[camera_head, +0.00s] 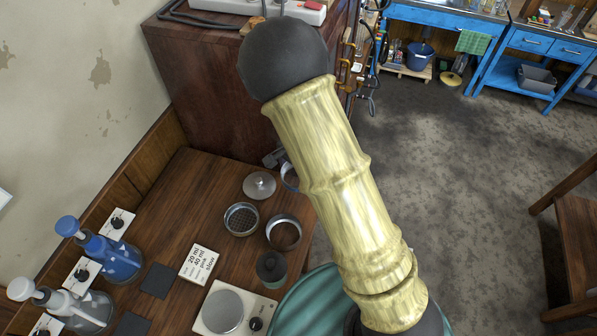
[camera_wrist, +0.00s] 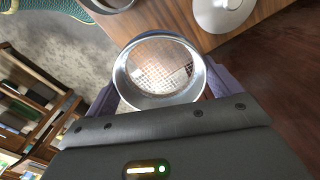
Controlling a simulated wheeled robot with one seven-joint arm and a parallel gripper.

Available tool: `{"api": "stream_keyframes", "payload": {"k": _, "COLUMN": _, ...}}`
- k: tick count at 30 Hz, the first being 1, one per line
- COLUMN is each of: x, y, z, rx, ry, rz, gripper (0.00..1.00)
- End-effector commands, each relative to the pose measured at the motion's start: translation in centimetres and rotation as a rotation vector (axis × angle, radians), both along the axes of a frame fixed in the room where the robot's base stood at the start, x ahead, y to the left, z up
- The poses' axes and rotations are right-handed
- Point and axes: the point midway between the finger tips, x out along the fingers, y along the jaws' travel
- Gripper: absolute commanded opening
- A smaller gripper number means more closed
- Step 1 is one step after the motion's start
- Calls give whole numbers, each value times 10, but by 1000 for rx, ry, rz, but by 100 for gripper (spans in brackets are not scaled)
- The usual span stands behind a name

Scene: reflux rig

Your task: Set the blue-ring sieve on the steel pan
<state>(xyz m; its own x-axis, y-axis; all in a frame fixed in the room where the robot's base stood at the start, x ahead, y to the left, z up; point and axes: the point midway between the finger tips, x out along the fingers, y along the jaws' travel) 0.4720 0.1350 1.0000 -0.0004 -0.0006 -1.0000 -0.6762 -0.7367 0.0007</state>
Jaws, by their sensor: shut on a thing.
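My gripper (camera_wrist: 160,88) is shut on a round, metal-rimmed sieve (camera_wrist: 159,72), with a finger on either side and a fine mesh showing inside. In the head view the held sieve (camera_head: 289,177) shows a bluish rim, partly hidden behind my arm. It is near the table's right edge, apart from the other round parts. An open round steel vessel (camera_head: 284,246), which looks like the steel pan, stands on the table nearer the front. Its rim also shows at the top of the wrist view (camera_wrist: 107,9). My gripper is mostly hidden in the head view.
A coarse-mesh sieve (camera_head: 241,234) stands left of the pan, and a knobbed lid (camera_head: 259,185) lies behind it. A wooden cabinet (camera_head: 215,90) stands behind the table.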

Motion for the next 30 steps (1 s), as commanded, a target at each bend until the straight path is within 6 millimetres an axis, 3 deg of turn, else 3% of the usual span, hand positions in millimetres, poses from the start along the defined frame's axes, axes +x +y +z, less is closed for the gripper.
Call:
{"api": "stream_keyframes", "payload": {"k": 18, "x": 0, "y": 1, "z": 33, "rx": 1, "ry": -1, "rz": 2, "gripper": 65}}
{"api": "stream_keyframes", "payload": {"k": 30, "x": 0, "y": 0, "z": 33, "rx": 0, "ry": 0, "rz": 4, "gripper": 65}}
